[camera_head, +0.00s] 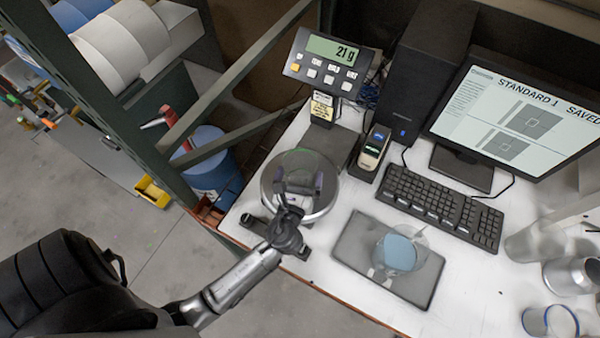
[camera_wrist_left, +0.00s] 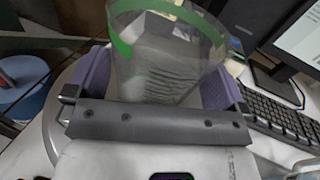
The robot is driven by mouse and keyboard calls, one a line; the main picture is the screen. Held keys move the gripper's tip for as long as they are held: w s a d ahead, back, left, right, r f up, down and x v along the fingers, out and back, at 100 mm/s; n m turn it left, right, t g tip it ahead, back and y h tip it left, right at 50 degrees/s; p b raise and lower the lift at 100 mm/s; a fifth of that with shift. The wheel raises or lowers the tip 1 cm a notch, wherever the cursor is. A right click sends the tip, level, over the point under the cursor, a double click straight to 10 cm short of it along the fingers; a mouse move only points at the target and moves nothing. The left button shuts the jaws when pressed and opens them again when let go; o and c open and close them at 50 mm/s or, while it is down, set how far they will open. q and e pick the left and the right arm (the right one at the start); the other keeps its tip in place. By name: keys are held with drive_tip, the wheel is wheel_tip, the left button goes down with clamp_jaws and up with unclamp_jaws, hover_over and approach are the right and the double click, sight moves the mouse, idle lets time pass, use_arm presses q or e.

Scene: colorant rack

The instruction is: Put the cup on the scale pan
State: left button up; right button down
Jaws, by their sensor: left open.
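A clear cup with a green band (camera_wrist_left: 165,50) stands between the purple fingers in the left wrist view. In the head view this see-through cup (camera_head: 300,162) shows faintly over the round metal scale pan (camera_head: 268,190) and appears to stand on it. The scale's display (camera_head: 335,50) reads 21 g. My left gripper (camera_head: 302,183) is over the pan, open, with one finger on each side of the cup; the wrist view shows its fingers (camera_wrist_left: 155,82) apart. The cup's base is hidden behind the gripper. My right gripper is not in view.
Another clear cup with blue inside (camera_head: 402,252) stands on a dark mat (camera_head: 350,245) right of the scale. A keyboard (camera_head: 440,205), monitor (camera_head: 525,120) and handheld device (camera_head: 373,150) are behind. Metal cans (camera_head: 572,275) stand at the right. A green rack post (camera_head: 130,120) is at the left.

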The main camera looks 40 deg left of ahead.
use_arm(q)
drive_tip(key=b+v, duration=0.2)
drive_tip(key=v, duration=0.9)
drive_tip(key=shift+s, duration=0.1)
drive_tip(key=shift+f, duration=0.1)
